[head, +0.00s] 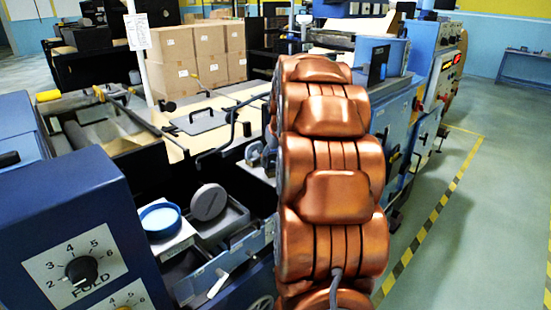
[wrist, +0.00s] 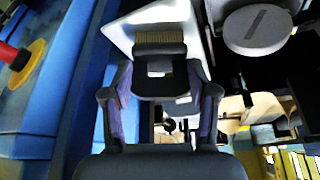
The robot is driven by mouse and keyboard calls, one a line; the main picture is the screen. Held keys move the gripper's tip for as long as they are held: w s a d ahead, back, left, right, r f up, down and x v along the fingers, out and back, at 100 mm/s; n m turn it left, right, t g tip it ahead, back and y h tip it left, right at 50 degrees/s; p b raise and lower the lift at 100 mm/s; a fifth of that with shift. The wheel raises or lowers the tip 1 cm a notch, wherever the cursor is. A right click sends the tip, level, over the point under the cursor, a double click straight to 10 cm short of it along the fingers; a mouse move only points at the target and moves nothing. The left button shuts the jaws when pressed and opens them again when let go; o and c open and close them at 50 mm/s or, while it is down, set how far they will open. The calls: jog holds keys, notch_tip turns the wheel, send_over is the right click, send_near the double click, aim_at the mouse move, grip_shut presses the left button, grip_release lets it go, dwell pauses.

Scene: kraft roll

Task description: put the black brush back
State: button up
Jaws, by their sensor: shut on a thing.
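The black brush (wrist: 160,62) with pale tan bristles is in the wrist view, held between the two fingers of my gripper (wrist: 160,78). The bristles point away from my palm, toward the top of the picture, in front of a white surface (wrist: 118,28). I cannot tell whether they touch it. In the head view my copper-coloured arm stands in the middle, and I cannot make out the brush or the fingers there. The brush's own place is not clear in either view.
A grey round disc (head: 208,202) sits in a grey tray beside a blue round dish (head: 160,218) on a white block; the disc also shows in the wrist view (wrist: 258,28). A dark blue panel with a dial (head: 82,269) is at front left. Open floor (head: 460,240) lies right.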

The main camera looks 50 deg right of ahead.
jog(key=o, duration=1.2)
jog(key=shift+r, duration=0.25)
jog(key=b+v, duration=0.2)
jog(key=v, duration=0.9)
jog(key=shift+s+r, duration=0.15)
jog(key=shift+r, duration=0.25)
jog(key=shift+a, duration=0.1)
